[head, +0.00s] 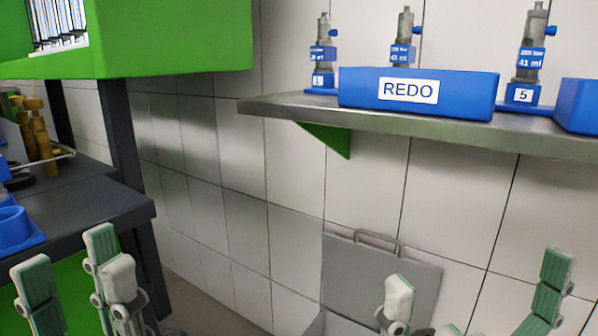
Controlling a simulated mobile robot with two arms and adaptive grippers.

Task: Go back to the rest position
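My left gripper (75,285) is at the lower left of the head view, in front of the dark workbench. Its green-padded fingers are spread apart with nothing between them. My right gripper (475,300) is at the lower right, partly cut off by the bottom edge. Its fingers are wide apart and the space between them is empty. Both grippers appear clear of the things around them.
A metal shelf (430,128) on the tiled wall carries a blue REDO bin (418,92) and several pumps, one a 41 ml pump (530,60). At left stand a dark workbench (100,205) and a green cabinet (175,40). A grey box with an open lid (378,280) is low down between the grippers.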

